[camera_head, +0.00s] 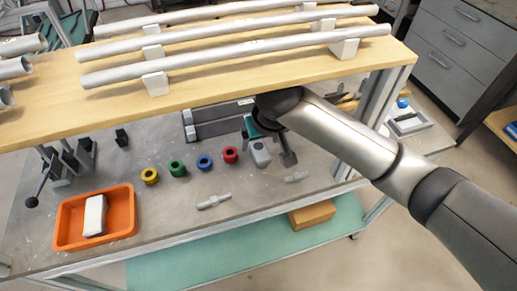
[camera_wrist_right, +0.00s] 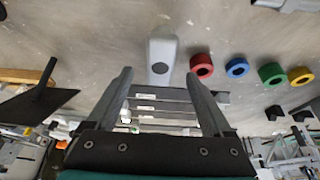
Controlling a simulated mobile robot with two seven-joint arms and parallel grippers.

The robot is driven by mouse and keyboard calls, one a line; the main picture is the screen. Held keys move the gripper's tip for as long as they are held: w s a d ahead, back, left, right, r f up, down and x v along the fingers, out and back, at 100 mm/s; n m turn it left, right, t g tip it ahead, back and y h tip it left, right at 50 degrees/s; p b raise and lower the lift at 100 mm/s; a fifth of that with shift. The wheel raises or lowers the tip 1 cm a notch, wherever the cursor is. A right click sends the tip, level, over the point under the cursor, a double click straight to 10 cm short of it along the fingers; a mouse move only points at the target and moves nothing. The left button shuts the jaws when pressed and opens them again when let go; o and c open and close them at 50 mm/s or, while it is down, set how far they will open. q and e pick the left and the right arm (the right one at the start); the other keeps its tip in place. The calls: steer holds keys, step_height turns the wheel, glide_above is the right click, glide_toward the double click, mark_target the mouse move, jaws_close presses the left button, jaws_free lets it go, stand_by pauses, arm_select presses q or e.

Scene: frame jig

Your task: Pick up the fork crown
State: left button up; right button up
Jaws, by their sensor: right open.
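A grey rounded block (camera_head: 260,153), which looks like the fork crown, lies on the grey lower bench top. It also shows in the right wrist view (camera_wrist_right: 161,52), ahead of and between the fingertips. My right gripper (camera_head: 250,130) reaches down under the wooden shelf close to this block; its fingers are partly hidden by my arm in the head view. In the right wrist view the gripper (camera_wrist_right: 160,78) is open with nothing held between its two grey fingers. My left gripper is not in view.
Red (camera_head: 230,155), blue (camera_head: 204,163), green (camera_head: 177,168) and yellow (camera_head: 149,176) rings stand left of the block. A dark paddle-shaped piece (camera_head: 288,158) is close on its right. The wooden shelf (camera_head: 215,92) with tubes overhangs. An orange tray (camera_head: 70,240) stands front left.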

mark_target(259, 146)
steer(key=b+x, duration=0.1)
steer(key=x, duration=0.4)
jaws_close()
stand_by(0.6)
